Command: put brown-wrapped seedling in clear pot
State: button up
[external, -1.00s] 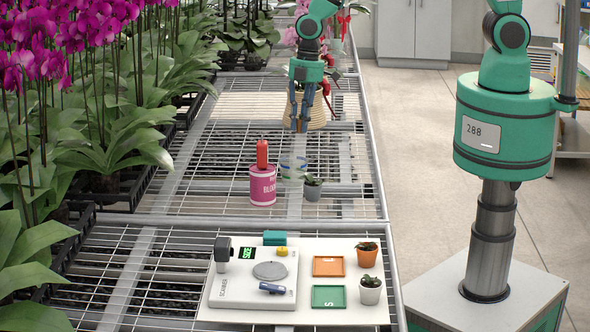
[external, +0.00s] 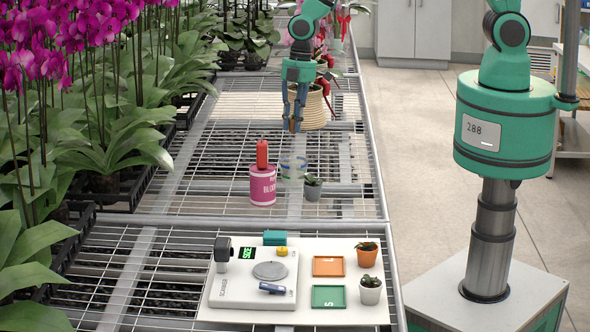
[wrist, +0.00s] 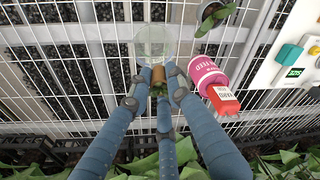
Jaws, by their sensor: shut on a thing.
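The brown-wrapped seedling (wrist: 158,75) is held between my fingertips in the wrist view, with a little green beside the brown wrap. My gripper (external: 294,124) is shut on it above the wire bench; the brown wrap shows small at the fingertips in the external view. The clear pot (external: 293,168) stands on the bench nearer the camera than my gripper. In the wrist view the clear pot (wrist: 154,38) shows just beyond the fingertips, apart from the seedling as far as I can tell. The pot's inside looks empty.
A pink tin (external: 263,186) with a red packet (external: 262,153) on top stands left of the clear pot. A grey potted plant (external: 312,189) stands close at its right. A woven basket (external: 315,108) is behind my gripper. A scale (external: 231,287) and trays lie in front.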

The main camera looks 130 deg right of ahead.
aim_at(293, 130)
jog(key=shift+f+b, duration=1.95)
jog(key=shift+f, duration=3.05)
jog(key=o, duration=0.9)
jog(key=shift+r+p, duration=1.3)
jog(key=shift+r, duration=2.2)
